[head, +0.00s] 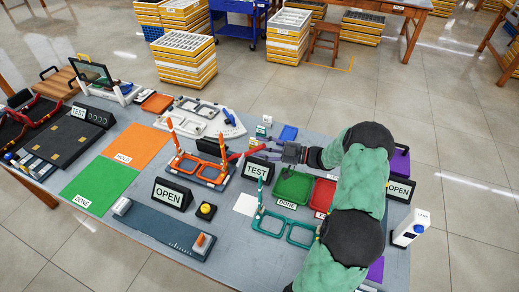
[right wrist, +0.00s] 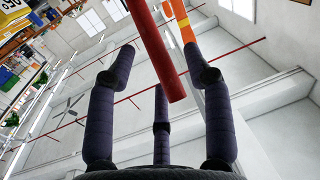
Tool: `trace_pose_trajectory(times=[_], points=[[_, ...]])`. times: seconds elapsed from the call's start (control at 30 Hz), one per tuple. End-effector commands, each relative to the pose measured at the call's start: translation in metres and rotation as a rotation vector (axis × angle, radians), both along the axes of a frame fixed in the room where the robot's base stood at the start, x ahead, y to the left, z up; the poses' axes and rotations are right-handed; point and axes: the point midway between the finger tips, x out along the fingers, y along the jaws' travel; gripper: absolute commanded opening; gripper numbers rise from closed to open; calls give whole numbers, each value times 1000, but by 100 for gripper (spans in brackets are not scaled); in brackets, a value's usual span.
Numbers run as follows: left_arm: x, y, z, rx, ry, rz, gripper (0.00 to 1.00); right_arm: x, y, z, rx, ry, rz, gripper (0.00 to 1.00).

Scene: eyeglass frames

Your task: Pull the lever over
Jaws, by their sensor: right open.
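A red lever (head: 254,150) sticks up to the right from beside the fixture (head: 205,172) that bears orange eyeglass frames (head: 186,160). My right gripper (head: 280,150) is open, with its fingers pointing left at the lever's free end. In the right wrist view the lever (right wrist: 160,50) is a red bar that comes in from the top and reaches between the open fingers (right wrist: 160,62). I cannot tell whether any finger touches it. An orange bar (right wrist: 182,22) shows behind the lever. The lever's base is partly hidden. My left gripper is not in view.
Black TEST (head: 257,168) and OPEN (head: 172,194) signs stand close by. A white fixture board (head: 200,113) lies behind. A green DONE mat (head: 99,186) is clear at the left.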

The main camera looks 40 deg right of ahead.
Motion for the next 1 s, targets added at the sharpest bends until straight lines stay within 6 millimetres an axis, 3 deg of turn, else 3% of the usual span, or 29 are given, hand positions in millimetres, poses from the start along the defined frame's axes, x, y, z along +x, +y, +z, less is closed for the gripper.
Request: trace_pose_trajectory(times=[0.43,0.47,0.6,0.63,1.0], points=[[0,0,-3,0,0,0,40,10,7,1,0,0,-1,51],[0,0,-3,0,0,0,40,10,7,1,0,0,-1,48],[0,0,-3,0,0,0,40,10,7,0,0,0,-1,9],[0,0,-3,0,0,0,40,10,7,0,0,0,-1,6],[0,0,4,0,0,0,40,11,8,4,-8,16,0,5]])
